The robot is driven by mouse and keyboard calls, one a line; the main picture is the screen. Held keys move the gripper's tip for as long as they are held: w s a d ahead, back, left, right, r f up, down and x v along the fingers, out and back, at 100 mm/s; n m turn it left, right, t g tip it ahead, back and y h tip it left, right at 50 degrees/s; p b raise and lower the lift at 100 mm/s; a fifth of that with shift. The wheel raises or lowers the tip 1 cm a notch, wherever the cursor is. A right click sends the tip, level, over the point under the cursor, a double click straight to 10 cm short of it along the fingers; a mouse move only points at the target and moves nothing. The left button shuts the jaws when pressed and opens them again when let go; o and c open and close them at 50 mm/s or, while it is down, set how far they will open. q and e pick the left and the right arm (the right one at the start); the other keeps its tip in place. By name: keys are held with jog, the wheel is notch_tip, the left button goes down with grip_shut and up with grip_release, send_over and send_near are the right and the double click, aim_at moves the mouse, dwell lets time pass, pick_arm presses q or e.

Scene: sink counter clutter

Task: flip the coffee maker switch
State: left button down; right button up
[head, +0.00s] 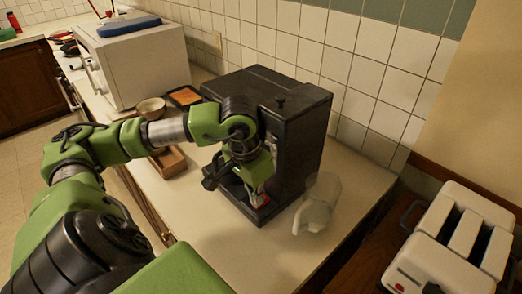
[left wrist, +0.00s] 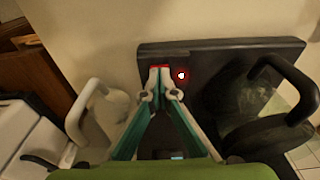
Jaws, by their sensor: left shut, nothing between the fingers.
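The black coffee maker (head: 305,125) stands on the counter near the tiled wall. My left gripper (head: 257,200) points down at the front of its base, fingers shut and empty. In the left wrist view the fingertips (left wrist: 160,72) are together at the edge of the dark base (left wrist: 220,48). A small glowing red-and-white switch (left wrist: 181,76) sits just right of the fingertips. Whether they touch it I cannot tell. A dark round part with a black handle (left wrist: 268,68) is to the right. My right gripper is not in view.
A clear jug (head: 318,205) stands close right of the coffee maker, and a white toaster (head: 455,240) is farther right. A microwave (head: 135,62), a bowl (head: 151,108) and a wooden box (head: 167,161) are to the left. The front counter is clear.

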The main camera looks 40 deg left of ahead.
pick_arm(q)
jog(key=shift+r+p, duration=2)
jog(key=shift+r, duration=1.55)
